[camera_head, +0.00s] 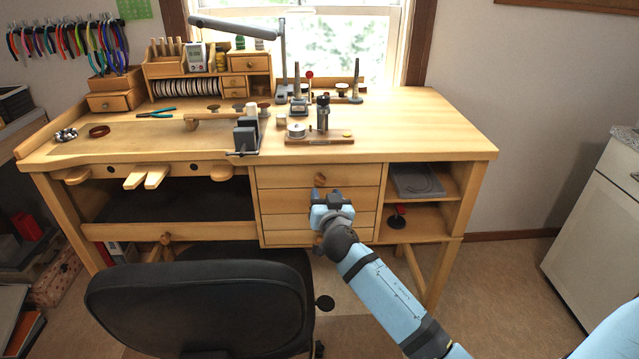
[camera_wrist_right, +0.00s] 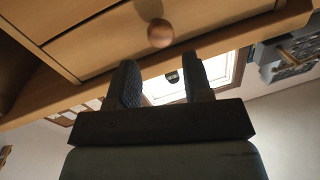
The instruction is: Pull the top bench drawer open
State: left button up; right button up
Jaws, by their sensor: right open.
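The wooden bench's top drawer (camera_head: 285,177) is the uppermost in a stack under the bench top, and its front looks flush with the frame. Its round wooden knob (camera_head: 320,177) shows just above my right gripper (camera_head: 320,193), which is at the drawer fronts. In the right wrist view a drawer front (camera_wrist_right: 100,35) with a round knob (camera_wrist_right: 160,33) fills the top. My right gripper (camera_wrist_right: 163,72) is open and empty there. The knob lies just beyond its fingertips, roughly midway between them, with no contact visible. My left gripper is out of view.
A black chair (camera_head: 200,305) stands in front of the bench, left of my right arm. Open shelves (camera_head: 425,217) are right of the drawers. Tools stand on the bench top (camera_head: 420,125). A white cabinet (camera_head: 600,240) is at the far right, with clear floor before it.

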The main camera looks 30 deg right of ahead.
aim_at(320, 183)
jog(key=x, duration=0.7)
jog(key=shift+w, duration=0.15)
grip_shut()
